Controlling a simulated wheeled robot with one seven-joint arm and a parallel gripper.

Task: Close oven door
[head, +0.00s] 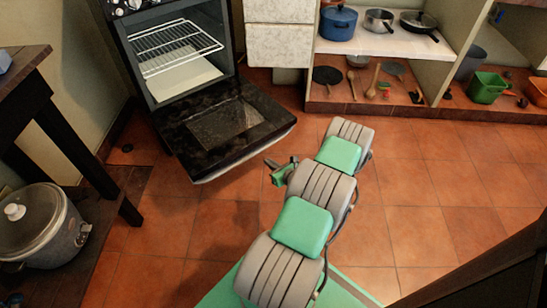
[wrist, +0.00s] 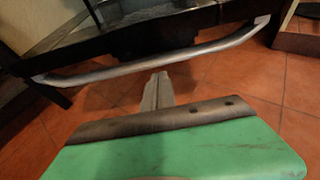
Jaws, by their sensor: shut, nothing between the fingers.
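The oven (head: 175,50) stands at the upper left in the head view, with a wire rack inside. Its black oven door (head: 180,128) is folded down, wide open, with its outer edge toward me. In the wrist view the door's silver handle bar (wrist: 150,72) runs across the upper part of the picture.
A dark table with a silver rice cooker (head: 42,222) below it stands at the left. White drawers (head: 279,40) are right of the oven. An open shelf (head: 385,44) holds pots, pans and utensils. The tiled floor (head: 430,190) at the right is clear.

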